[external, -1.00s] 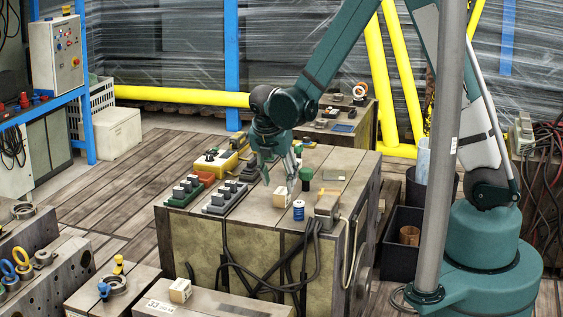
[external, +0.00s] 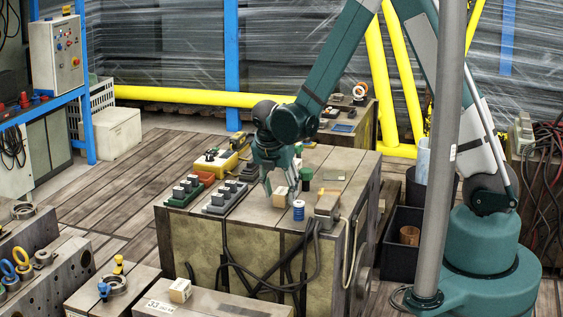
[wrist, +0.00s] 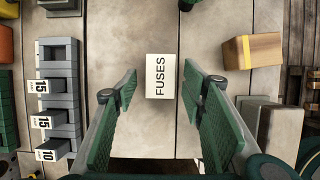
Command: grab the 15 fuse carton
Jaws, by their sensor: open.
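A small white-topped carton marked FUSES (wrist: 160,76) lies on the bench in the wrist view, between and slightly beyond my fingertips. I see no number on it. A small pale carton (external: 279,198) shows just below my gripper (external: 278,187) in the external view. My gripper is open and empty; in the wrist view its two green-padded fingers (wrist: 161,92) stand on either side of the FUSES carton with gaps left and right. A grey stepped block (wrist: 62,95) at the left carries labels 15, 15 and 10; it also shows in the external view (external: 226,197).
A brown carton with tan tape (wrist: 252,50) lies to the right in the wrist view. A blue spool (external: 298,211) and a green round piece (external: 306,174) stand right of my gripper. A green block (external: 184,191) lies to the left. Dark cables hang over the bench front.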

